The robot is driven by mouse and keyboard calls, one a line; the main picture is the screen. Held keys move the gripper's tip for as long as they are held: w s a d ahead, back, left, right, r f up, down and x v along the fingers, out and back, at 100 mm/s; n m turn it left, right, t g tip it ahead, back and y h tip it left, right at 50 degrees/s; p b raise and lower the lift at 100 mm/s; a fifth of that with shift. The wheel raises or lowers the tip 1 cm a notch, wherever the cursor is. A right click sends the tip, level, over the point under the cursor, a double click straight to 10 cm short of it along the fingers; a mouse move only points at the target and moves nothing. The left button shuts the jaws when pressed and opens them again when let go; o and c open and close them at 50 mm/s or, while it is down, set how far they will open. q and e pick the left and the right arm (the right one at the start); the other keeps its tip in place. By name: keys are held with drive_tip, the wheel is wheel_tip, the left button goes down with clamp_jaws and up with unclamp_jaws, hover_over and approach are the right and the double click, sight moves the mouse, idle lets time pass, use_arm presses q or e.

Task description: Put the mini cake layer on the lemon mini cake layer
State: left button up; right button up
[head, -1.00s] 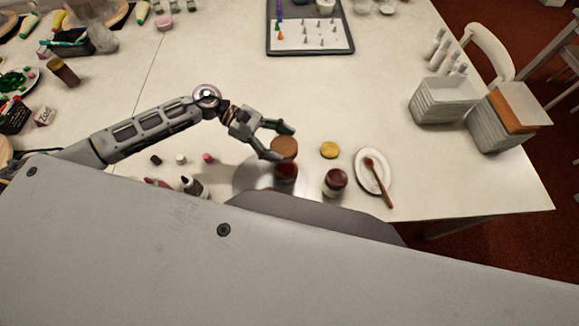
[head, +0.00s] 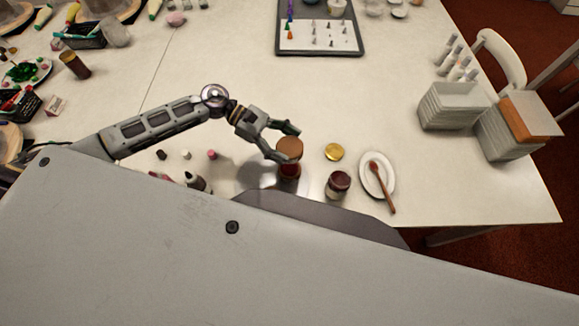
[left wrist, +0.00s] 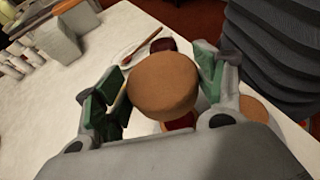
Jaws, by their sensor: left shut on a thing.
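The brown round mini cake layer (head: 289,148) is held between the fingers of my left gripper (head: 284,144), above the table. It also shows in the left wrist view (left wrist: 163,82), between the green-padded fingers. A small yellow disc (head: 334,152) lies on the table just to the right of the gripper. It could be the lemon mini cake layer or a lid; I cannot tell which. A red item (head: 289,172) stands just below the held layer in the picture, partly hidden by it. My right gripper is not in view.
A dark red jar (head: 338,184) and a white plate (head: 387,164) with a red spoon (head: 380,183) stand to the right. Another brown disc (left wrist: 253,108) is partly hidden by a finger in the left wrist view. The table beyond the gripper is clear up to a tray (head: 345,52).

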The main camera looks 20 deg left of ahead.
use_arm(q)
drive_tip(key=shift+f, duration=0.15)
hover_over(286, 167)
wheel_tip(286, 167, down, 5)
drive_tip(key=shift+w+r+p, duration=0.1)
drive_tip(key=shift+p, duration=0.25)
drive_tip(key=shift+f, duration=0.6)
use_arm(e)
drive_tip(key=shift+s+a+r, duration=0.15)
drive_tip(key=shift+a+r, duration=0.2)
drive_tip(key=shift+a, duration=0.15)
use_arm(q)
drive_tip(key=shift+f, duration=0.15)
drive_tip(key=shift+f, duration=1.7)
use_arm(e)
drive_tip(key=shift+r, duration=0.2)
use_arm(q)
drive_tip(key=shift+f, duration=0.15)
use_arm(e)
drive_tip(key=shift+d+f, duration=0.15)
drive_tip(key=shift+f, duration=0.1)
